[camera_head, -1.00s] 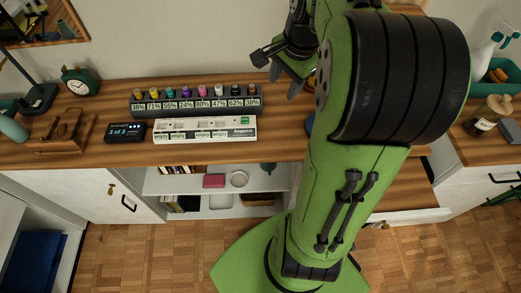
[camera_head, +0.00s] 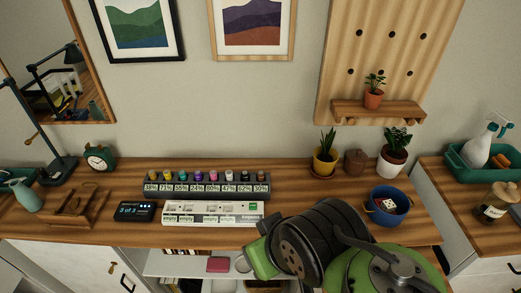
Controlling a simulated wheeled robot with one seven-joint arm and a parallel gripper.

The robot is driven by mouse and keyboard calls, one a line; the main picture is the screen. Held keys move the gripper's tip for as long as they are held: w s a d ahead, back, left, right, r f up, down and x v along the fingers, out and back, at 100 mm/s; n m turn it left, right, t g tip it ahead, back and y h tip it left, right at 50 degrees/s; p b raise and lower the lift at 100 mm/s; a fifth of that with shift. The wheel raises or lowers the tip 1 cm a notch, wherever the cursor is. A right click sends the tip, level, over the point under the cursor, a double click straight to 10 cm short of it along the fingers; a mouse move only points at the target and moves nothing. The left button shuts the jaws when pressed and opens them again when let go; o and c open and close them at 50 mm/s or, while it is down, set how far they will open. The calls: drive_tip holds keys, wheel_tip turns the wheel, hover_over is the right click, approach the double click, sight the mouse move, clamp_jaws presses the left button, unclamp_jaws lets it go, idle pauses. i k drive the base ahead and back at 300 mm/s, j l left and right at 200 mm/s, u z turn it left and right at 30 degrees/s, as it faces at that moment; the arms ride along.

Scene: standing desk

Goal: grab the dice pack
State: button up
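A round blue pot (camera_head: 373,215) stands on the right part of the wooden desk. Inside it lie a small white item with dark dots that looks like dice (camera_head: 389,204) and something reddish. I cannot tell whether these are the dice pack; no clearly labelled pack shows. My green and black arm covers the lower right of the view, just in front of the pot. My gripper is out of view, so its state and anything in it are hidden.
A small wall shelf (camera_head: 378,112) is above.

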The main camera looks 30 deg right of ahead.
sight(389, 206)
drive_tip(key=z, duration=2.25)
drive_tip(key=i+l+u, duration=0.1)
drive_tip(key=u, duration=0.35)
drive_tip(key=l+u, duration=0.3)
drive_tip(key=u, duration=0.15)
drive_tip(key=l+u, duration=0.25)
drive_tip(key=u, duration=0.2)
drive_tip(key=l+u, duration=0.25)
drive_tip(key=u, duration=0.2)
drive_tip(key=i+l, duration=0.05)
